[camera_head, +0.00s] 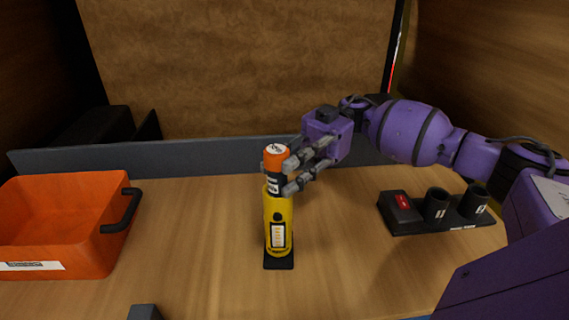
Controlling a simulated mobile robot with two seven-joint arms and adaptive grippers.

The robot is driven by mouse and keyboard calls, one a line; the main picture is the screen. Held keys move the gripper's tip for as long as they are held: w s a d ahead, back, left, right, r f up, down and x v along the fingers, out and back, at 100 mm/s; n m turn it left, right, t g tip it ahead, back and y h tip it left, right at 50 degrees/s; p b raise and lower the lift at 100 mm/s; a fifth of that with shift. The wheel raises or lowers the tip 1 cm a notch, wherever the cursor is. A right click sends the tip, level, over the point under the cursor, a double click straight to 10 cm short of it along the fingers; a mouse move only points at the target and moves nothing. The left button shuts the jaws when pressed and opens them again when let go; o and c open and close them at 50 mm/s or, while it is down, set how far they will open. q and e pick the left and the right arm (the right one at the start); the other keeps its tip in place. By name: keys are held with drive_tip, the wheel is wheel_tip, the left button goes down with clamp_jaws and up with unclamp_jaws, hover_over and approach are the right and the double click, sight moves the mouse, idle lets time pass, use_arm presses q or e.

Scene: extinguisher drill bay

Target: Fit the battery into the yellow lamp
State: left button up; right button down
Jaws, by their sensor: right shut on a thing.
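The yellow lamp (278,222) stands upright on a small black base (279,263) in the middle of the table. The battery (276,154), orange at the top with a dark lower band, is upright at the lamp's top. Its lower end is at the lamp's upper rim; I cannot tell how far inside it is. My right gripper (281,172) comes in from the right and is shut on the battery, with its grey fingers around it. My left gripper is not in view.
An orange bin (68,215) with a black handle stands at the left. A black holder (448,218) with two dark cups and a red-marked block sits at the right. A grey ledge (200,157) runs along the back. The table around the lamp is clear.

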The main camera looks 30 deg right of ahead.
drive_tip(key=shift+r+p, duration=0.25)
drive_tip(key=shift+p, duration=0.1)
idle(0.9)
drive_tip(key=c, duration=1.3)
unclamp_jaws()
drive_tip(key=v, duration=1.2)
